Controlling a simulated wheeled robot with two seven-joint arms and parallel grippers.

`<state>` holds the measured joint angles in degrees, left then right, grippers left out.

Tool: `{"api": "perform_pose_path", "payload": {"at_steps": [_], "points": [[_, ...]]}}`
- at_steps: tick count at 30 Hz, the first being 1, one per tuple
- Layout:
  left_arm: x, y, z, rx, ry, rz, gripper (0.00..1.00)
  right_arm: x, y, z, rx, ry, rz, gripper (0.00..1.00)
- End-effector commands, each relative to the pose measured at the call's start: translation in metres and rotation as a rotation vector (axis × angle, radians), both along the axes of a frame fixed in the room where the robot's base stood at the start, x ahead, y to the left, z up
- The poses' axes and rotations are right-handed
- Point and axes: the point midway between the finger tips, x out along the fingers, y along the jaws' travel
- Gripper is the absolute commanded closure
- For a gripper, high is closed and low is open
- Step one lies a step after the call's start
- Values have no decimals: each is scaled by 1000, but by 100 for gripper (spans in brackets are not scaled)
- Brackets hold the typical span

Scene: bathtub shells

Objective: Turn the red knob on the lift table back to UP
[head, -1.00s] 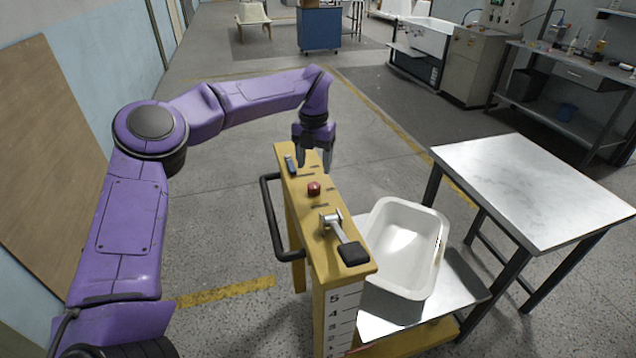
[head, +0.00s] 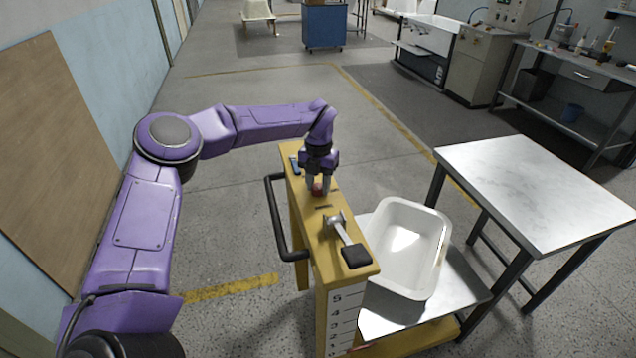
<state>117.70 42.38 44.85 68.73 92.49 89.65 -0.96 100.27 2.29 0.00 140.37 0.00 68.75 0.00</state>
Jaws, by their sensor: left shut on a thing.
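The red knob (head: 318,190) sits on the top of the yellow column of the lift table (head: 350,279). My left gripper (head: 318,188) points down over it and is shut on the knob, with a finger on each side. The fingers hide much of the knob, and I cannot read its pointer or any label beside it. My right gripper is not in view.
A metal lever with a black pad (head: 355,255) stands on the column nearer me. A black handle (head: 277,215) runs along its left side. A white tub (head: 408,245) rests on the lift platform. A marble-topped table (head: 530,185) stands to the right.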

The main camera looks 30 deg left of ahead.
Motion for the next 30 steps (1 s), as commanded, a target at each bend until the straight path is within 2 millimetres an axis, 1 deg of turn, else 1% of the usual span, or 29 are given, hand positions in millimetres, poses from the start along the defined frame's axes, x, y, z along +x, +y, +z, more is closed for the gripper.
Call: {"api": "perform_pose_path", "payload": {"at_steps": [5, 11, 30], "points": [[0, 0, -1, 0, -1, 32, 93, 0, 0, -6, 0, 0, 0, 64], [1, 0, -3, 0, -2, 134, 93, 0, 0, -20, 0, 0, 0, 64], [0, 1, -5, 0, -4, 724, 93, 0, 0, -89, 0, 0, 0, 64]]}}
